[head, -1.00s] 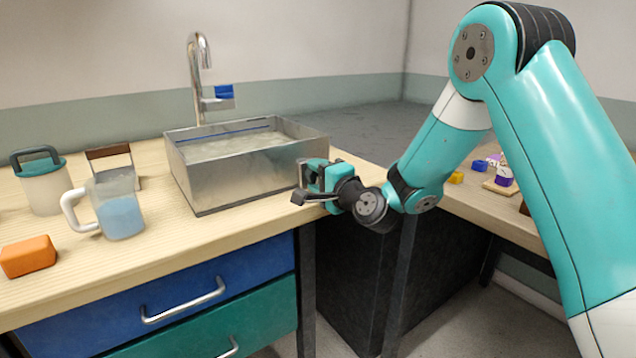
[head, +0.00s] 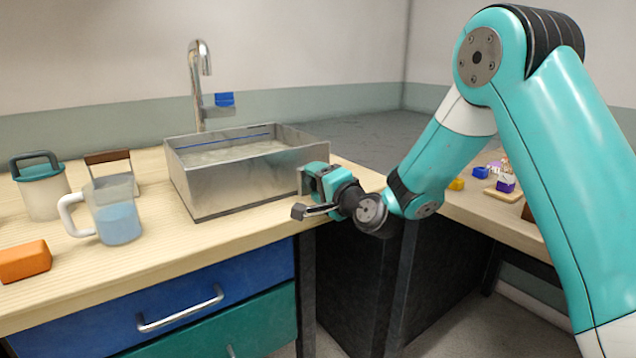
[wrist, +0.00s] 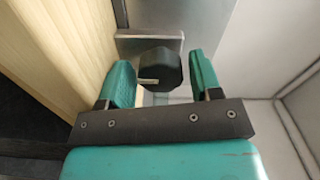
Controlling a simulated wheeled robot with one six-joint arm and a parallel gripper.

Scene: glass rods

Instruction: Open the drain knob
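The metal sink basin (head: 235,186) stands on the wooden counter with cloudy water in it. My gripper (head: 312,184) is at the basin's right end, level with its side wall. In the wrist view, the dark, faceted drain knob (wrist: 160,66) sits between the two teal fingers of my gripper (wrist: 161,78). A gap shows on each side of the knob, so the fingers are open and around it, not closed on it. A pale mark shows on the knob's face. In the head view the knob is hidden or cannot be made out.
A tap (head: 200,75) with a blue part rises behind the basin. A jug (head: 118,219), a lidded container (head: 42,191) and an orange block (head: 24,261) stand at the left. The counter's front edge lies above blue and green drawers. Small coloured blocks (head: 481,173) lie at the right.

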